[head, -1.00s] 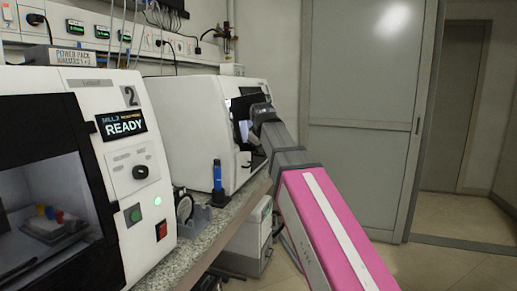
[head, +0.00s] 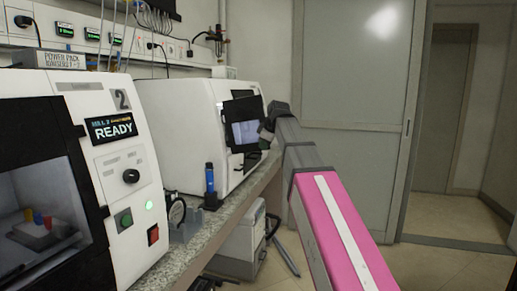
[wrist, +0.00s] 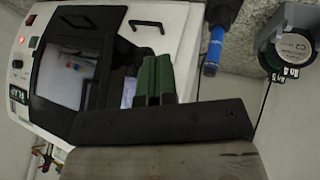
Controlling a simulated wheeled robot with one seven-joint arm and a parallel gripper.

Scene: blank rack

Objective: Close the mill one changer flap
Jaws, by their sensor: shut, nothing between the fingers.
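The far white mill (head: 180,125) stands on the bench behind the mill marked 2. Its front has a black-framed panel with a pale window (head: 245,132), and a dark handle below. In the wrist view the mill's front is turned sideways, with a dark framed window (wrist: 72,75), a black handle (wrist: 147,25) and a small display reading "FLAP" (wrist: 18,97). My gripper (head: 265,133) is at the right edge of the black panel. Its green fingers (wrist: 155,62) are shut and empty, in front of the mill's face. The flap's exact angle, and any contact, cannot be told.
Mill 2 (head: 120,165) shows READY at the near left. A grey-white box (head: 240,250) sits on the floor below. The floor at the right is clear, before a sliding door (head: 360,80).

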